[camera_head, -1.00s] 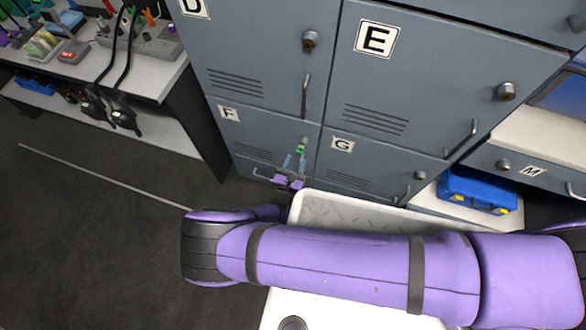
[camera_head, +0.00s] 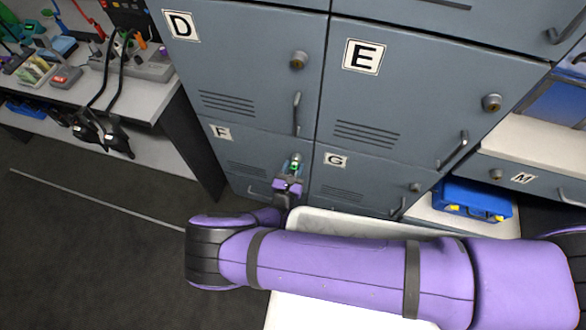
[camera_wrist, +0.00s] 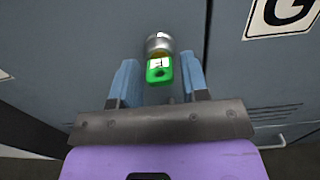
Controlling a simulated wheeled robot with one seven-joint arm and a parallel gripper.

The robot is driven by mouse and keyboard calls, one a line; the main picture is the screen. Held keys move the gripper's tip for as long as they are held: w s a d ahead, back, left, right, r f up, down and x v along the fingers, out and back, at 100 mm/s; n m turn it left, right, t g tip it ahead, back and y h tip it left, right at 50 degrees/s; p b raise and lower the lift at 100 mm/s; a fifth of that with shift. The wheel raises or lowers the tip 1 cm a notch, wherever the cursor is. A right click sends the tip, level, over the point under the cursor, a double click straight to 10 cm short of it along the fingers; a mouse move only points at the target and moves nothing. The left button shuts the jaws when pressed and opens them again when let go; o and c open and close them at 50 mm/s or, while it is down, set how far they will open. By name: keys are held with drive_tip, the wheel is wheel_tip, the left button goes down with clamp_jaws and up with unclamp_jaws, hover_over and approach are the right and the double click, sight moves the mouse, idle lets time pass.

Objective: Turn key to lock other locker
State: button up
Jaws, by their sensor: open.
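A key with a green tag (camera_wrist: 160,70) sits in the round silver lock (camera_wrist: 158,42) of locker F, pointing toward me in the wrist view. The tag carries a white label that seems to read F. My gripper (camera_wrist: 160,82) is open, with its two blue fingers to the left and right of the tag and the tag's lower end near the gap between them. I see no clear contact. In the head view the green tag (camera_head: 294,167) shows just above my gripper (camera_head: 291,172), in front of the F door (camera_head: 240,158).
The G locker (camera_head: 350,185) is to the right, with its own lock and handle. Lockers D (camera_head: 225,70) and E (camera_head: 410,90) are above. A blue case (camera_head: 470,198) lies at right. A workbench (camera_head: 150,92) stands at left, with open floor before it.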

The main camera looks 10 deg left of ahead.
drive_tip(key=c, duration=0.6)
drive_tip(key=shift+n, duration=1.9)
drive_tip(key=shift+n+y, duration=0.3)
drive_tip(key=shift+n, duration=1.6)
drive_tip(key=shift+n, duration=1.8)
